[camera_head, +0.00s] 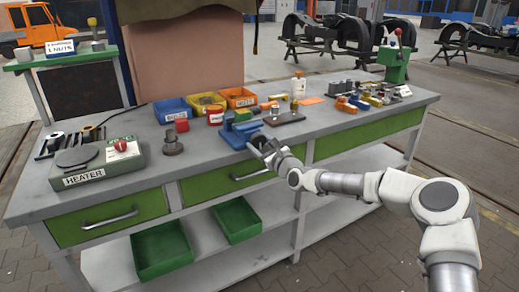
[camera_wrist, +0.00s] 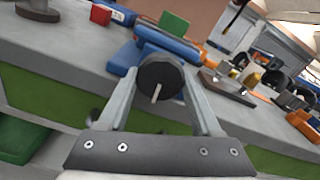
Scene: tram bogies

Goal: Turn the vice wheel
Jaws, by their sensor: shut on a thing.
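The blue vice (camera_head: 238,129) stands at the front edge of the grey workbench, near its middle. In the wrist view the vice (camera_wrist: 172,44) lies straight ahead, and its dark round wheel (camera_wrist: 160,80) with a pale mark on its face is in front of it. My gripper (camera_head: 266,146) reaches the vice from the front right. In the wrist view my gripper (camera_wrist: 160,88) has one finger on each side of the wheel and is shut on it. The wheel is mostly hidden by my gripper in the head view.
A heater (camera_head: 95,165) with a red knob stands at the bench's left. Blue and orange bins (camera_head: 207,103) stand behind the vice. A brown board (camera_head: 285,118) lies right of it. Small parts crowd the right end. Green drawers (camera_head: 120,215) line the bench front.

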